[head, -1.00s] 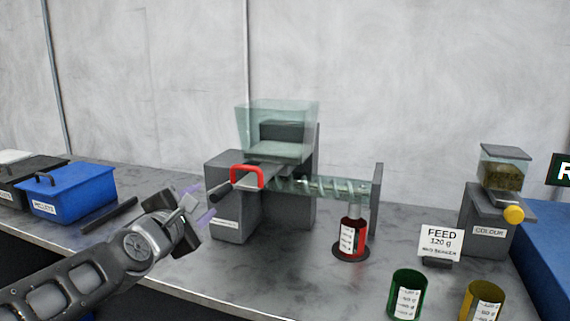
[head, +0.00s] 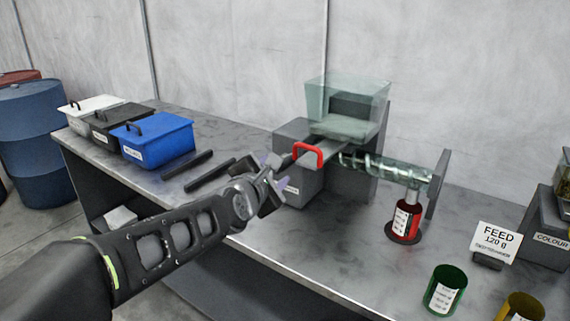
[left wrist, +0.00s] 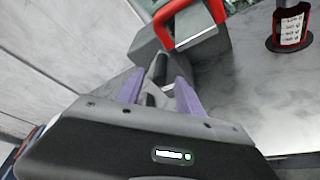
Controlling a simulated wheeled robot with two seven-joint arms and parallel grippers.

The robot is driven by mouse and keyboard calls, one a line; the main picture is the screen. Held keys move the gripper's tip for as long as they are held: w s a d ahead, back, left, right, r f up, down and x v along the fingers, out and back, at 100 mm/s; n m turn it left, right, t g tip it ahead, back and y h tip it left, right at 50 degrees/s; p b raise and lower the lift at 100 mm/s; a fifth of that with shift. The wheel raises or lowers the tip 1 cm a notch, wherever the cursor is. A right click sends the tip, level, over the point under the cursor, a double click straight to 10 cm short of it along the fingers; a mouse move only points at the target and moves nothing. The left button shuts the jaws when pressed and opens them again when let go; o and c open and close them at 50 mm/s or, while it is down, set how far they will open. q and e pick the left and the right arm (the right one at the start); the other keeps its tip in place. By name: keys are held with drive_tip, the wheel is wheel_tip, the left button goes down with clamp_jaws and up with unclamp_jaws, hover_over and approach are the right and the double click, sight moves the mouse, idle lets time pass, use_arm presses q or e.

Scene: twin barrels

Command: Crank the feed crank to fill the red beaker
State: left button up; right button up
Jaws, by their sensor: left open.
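The feeder (head: 300,187) is a grey machine with a clear hopper (head: 345,112) and a clear screw tube (head: 385,167) pointing right. A red handle (head: 308,152) sits on its front, also in the left wrist view (left wrist: 166,12). The dark feed crank handle (head: 288,161) sticks out left of it. The red beaker (head: 404,222) stands upright under the tube's spout; the left wrist view shows it too (left wrist: 291,28). My left gripper (head: 272,174) is open at the crank; in the left wrist view the crank grip (left wrist: 158,72) lies between and beyond its purple fingers. My right gripper is out of view.
Blue (head: 155,142), black and white lidded bins stand at the left, with two dark bars (head: 210,174) beside them. A green beaker (head: 443,290), a yellow beaker (head: 520,308) and a feed sign (head: 495,240) reading 120 g are at the right. The bench front is clear.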

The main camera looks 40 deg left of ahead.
sight(283, 164)
use_arm(q)
drive_tip(key=x, duration=0.6)
drive_tip(key=shift+w+a+f+p, duration=0.1)
drive_tip(key=shift+w+p, duration=0.15)
drive_tip(key=shift+p, duration=0.15)
drive_tip(key=shift+c, duration=0.3)
clamp_jaws()
idle(0.7)
